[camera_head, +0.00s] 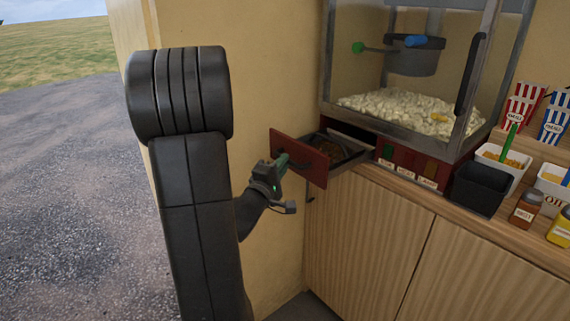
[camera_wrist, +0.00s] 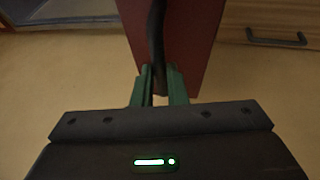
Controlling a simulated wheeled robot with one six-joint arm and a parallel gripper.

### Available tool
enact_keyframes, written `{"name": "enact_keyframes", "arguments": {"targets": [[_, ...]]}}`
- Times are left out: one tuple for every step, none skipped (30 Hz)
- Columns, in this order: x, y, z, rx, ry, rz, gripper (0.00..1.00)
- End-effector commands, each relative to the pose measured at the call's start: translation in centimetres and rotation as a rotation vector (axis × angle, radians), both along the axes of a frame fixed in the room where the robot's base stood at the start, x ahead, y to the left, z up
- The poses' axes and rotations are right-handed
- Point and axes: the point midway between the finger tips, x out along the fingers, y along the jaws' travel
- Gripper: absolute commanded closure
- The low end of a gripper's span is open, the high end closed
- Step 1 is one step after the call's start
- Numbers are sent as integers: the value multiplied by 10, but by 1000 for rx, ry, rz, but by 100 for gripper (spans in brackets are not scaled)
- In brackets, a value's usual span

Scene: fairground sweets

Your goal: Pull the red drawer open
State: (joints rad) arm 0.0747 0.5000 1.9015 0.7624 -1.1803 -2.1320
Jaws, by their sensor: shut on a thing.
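The red drawer (camera_head: 301,157) sits at the base of the popcorn machine (camera_head: 402,85) and stands pulled out to the left. Its open inside shows brownish contents too small to make out. My gripper (camera_head: 281,164) is at the drawer's front in the head view. In the wrist view, the green fingers of my gripper (camera_wrist: 160,86) are shut on the dark handle (camera_wrist: 156,35) of the red drawer front (camera_wrist: 188,45). The part of the handle between the fingers is partly hidden.
A wooden cabinet (camera_head: 375,235) stands below the machine. On the counter to the right are a black bin (camera_head: 479,188), a white tub with a green-handled scoop (camera_head: 502,166), a brown jar (camera_head: 526,208) and striped popcorn boxes (camera_head: 522,105). Open ground lies at the left.

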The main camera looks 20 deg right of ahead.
Motion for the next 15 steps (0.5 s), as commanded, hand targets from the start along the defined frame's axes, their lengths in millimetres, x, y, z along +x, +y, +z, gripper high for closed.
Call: {"name": "enact_keyframes", "arguments": {"targets": [[0, 0, -1, 1, 2, 0, 100], [0, 0, -1, 1, 2, 0, 100], [0, 0, -1, 1, 2, 0, 100], [0, 0, -1, 1, 2, 0, 100], [0, 0, -1, 1, 2, 0, 100], [0, 0, -1, 1, 2, 0, 80], [0, 0, -1, 1, 1, 0, 74], [0, 0, -1, 1, 1, 0, 68], [0, 0, -1, 1, 1, 0, 66], [0, 0, -1, 1, 1, 0, 66], [0, 0, -1, 1, 1, 0, 66], [0, 0, -1, 1, 1, 0, 66], [0, 0, 0, 1, 1, 0, 66], [0, 0, 0, 1, 1, 0, 66], [0, 0, 0, 1, 1, 0, 66]]}}
